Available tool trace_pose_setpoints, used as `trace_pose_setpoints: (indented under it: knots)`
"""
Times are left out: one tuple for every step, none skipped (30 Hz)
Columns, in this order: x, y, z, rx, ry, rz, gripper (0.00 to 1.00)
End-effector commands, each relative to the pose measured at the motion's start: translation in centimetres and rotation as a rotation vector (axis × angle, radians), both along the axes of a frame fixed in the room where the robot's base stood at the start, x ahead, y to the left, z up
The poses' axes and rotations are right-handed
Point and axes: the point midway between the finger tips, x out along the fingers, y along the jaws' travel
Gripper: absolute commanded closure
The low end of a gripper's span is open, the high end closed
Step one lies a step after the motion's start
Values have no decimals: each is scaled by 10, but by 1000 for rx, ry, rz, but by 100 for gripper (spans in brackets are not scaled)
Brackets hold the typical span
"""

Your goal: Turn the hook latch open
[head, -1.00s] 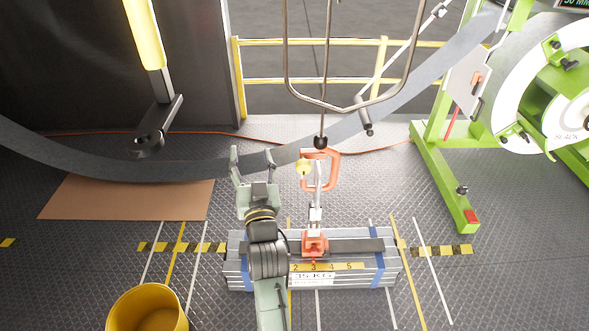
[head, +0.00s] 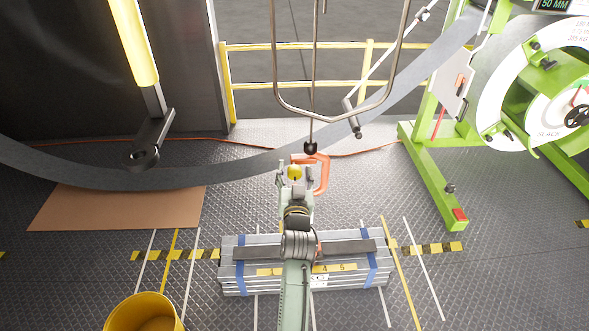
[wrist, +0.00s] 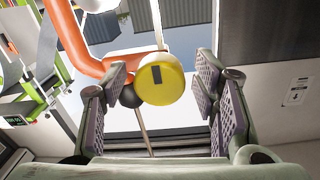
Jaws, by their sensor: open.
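The orange hook (head: 322,172) hangs in the middle of the head view, below a black ball. A yellow round knob (head: 295,172) sits at its left side. In the wrist view the orange hook (wrist: 88,52) curves in from the upper left, and the yellow knob (wrist: 161,80) with a dark rectangular mark shows at the centre. My gripper (head: 295,177) is open; in the wrist view its fingers (wrist: 160,92) stand left and right of the knob with gaps on both sides. My arm hides the hook's lower part in the head view.
A strapped grey weight stack (head: 350,262) lies on the floor below the hook. A bent metal frame (head: 335,117) hangs above it. A yellow bucket (head: 108,322) stands at lower left, a green machine (head: 435,180) at right. A curved grey band (head: 215,172) passes behind.

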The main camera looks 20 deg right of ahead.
Motion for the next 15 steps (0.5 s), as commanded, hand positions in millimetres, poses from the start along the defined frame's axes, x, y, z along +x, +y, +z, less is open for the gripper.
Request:
trace_pose_setpoints:
  knots:
    - [4,-1,1,1,0,0,46]
    - [5,-2,1,1,-1,0,46]
    - [6,-2,1,1,-1,0,46]
    - [7,-2,1,1,-1,0,46]
    - [8,-2,0,1,-1,0,46]
    - [8,-2,0,1,0,0,46]
    - [8,-3,0,1,0,0,46]
    - [8,-2,0,1,0,0,46]
    - [8,-2,0,1,0,0,46]
    - [8,-2,0,1,0,0,46]
    - [8,-2,0,1,0,0,46]
    - [8,-2,0,1,0,0,47]
    - [8,-2,0,1,0,0,49]
    - [8,-2,0,1,0,0,51]
    - [7,-2,0,1,0,0,54]
